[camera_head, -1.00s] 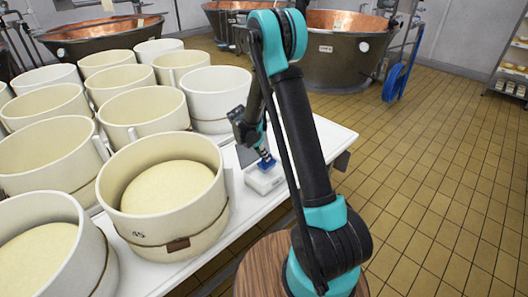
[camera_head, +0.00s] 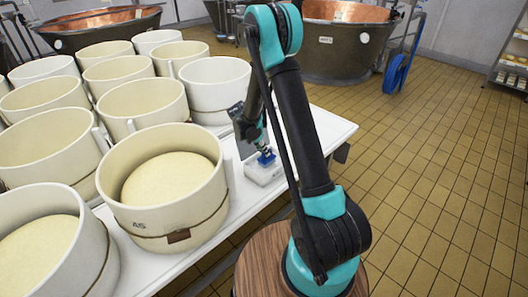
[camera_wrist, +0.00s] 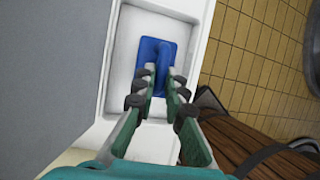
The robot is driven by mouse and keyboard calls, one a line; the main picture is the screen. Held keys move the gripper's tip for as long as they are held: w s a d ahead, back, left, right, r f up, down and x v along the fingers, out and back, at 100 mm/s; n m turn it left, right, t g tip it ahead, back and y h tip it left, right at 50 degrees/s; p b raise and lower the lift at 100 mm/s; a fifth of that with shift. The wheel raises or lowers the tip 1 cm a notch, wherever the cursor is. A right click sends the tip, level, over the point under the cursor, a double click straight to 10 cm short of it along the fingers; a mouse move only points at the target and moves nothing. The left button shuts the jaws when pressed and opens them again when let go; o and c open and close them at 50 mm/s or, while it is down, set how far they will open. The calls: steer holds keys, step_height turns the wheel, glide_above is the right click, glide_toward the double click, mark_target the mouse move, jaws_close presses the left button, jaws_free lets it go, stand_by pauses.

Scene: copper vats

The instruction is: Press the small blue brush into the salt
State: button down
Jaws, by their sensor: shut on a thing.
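The small blue brush (camera_wrist: 154,64) has a flat rectangular head and an upright handle. My gripper (camera_wrist: 162,92) is shut on its handle. In the head view the brush (camera_head: 266,158) is over the small white tub (camera_head: 262,174) on the white table, beside the vat moulds. In the wrist view the head lies within the outline of the tub (camera_wrist: 115,70), over its pale white inside. I cannot tell salt from the tub floor there, nor whether the brush touches it. The brush's underside is hidden.
Several round white moulds (camera_head: 160,204), some with pale cheese inside, crowd the table (camera_head: 318,128) left of the tub. Copper vats (camera_head: 340,42) and a blue hose reel (camera_head: 396,70) stand behind on the tiled floor.

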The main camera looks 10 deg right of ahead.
mark_target(268, 159)
steer(key=shift+f, duration=0.5)
stand_by(1.4)
steer(key=shift+r, duration=0.1)
steer(key=shift+r, duration=3.4)
steer(key=shift+f, duration=0.1)
steer(key=m, duration=0.1)
steer(key=m+g, duration=0.1)
steer(key=shift+s+d+f+m, duration=0.2)
steer(key=shift+d+f+m, duration=0.1)
steer(key=shift+d, duration=0.1)
steer(key=m, duration=0.1)
steer(key=m+g, duration=0.1)
steer(key=d+f+m, duration=0.1)
steer(key=shift+s+m+g, duration=0.4)
steer(key=s+d+m+g+y, duration=0.1)
steer(key=m+y, duration=0.1)
steer(key=m, duration=0.4)
steer(key=s+d+m+g+y, duration=0.1)
steer(key=m+y, duration=0.1)
steer(key=m, duration=0.5)
steer(key=s+d+m+y, duration=0.1)
steer(key=m+y, duration=0.2)
steer(key=m, duration=0.3)
steer(key=shift+d+f+m+g, duration=0.25)
steer(key=shift+d+m+g, duration=0.05)
steer(key=shift+g, duration=0.1)
